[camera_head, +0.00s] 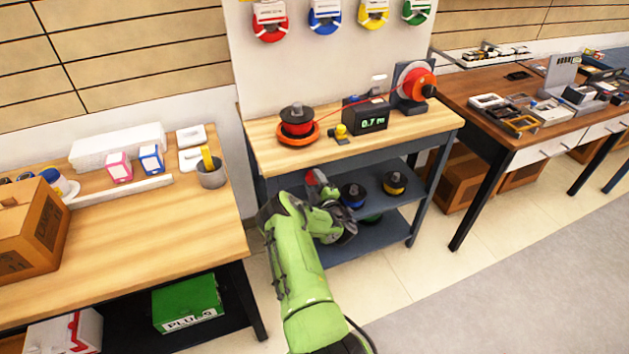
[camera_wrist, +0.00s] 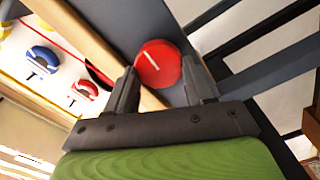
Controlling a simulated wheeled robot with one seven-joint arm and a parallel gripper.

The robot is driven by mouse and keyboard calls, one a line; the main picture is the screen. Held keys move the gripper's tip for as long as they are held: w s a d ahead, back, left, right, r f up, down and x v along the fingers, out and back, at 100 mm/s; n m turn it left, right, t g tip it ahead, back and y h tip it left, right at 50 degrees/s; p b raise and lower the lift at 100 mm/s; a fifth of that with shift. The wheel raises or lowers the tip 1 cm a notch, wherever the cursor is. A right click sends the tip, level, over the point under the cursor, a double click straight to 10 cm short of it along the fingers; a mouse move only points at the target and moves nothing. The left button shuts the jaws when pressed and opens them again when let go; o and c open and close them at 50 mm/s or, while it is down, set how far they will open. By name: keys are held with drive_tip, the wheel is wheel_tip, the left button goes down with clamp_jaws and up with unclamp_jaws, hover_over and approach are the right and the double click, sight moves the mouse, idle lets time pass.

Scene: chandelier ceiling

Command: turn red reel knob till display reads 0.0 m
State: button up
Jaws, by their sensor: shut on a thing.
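The red reel knob (camera_head: 313,178) is mostly behind my gripper, at the front of the small bench below its top. In the wrist view the red round knob (camera_wrist: 158,66), with a white line across its face, sits between my two fingers. My gripper (camera_wrist: 163,88) is shut on it; it also shows in the head view (camera_head: 321,184). The black display box (camera_head: 366,117) on the bench top shows green digits that look like 0.7 m. The white mark on the knob is tilted in the wrist view.
A red spool (camera_head: 297,122) stands on an orange base, with a red line running to an upright reel (camera_head: 416,84) at right. A small yellow-topped device (camera_head: 341,132) lies between. Spools sit on the shelf below. A wooden table (camera_head: 130,235) is left, another table (camera_head: 465,95) right.

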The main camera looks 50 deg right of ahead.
drive_tip(key=m+p, duration=0.1)
drive_tip(key=m, duration=0.3)
drive_tip(key=shift+s+d+r+p, duration=0.1)
drive_tip(key=shift+s+p, duration=0.05)
drive_tip(key=shift+p, duration=0.15)
drive_tip(key=shift+m+p, duration=0.45)
drive_tip(key=shift+m, duration=1.05)
drive_tip(key=o, duration=1)
drive_tip(key=shift+o, duration=0.2)
drive_tip(key=shift+s, duration=0.1)
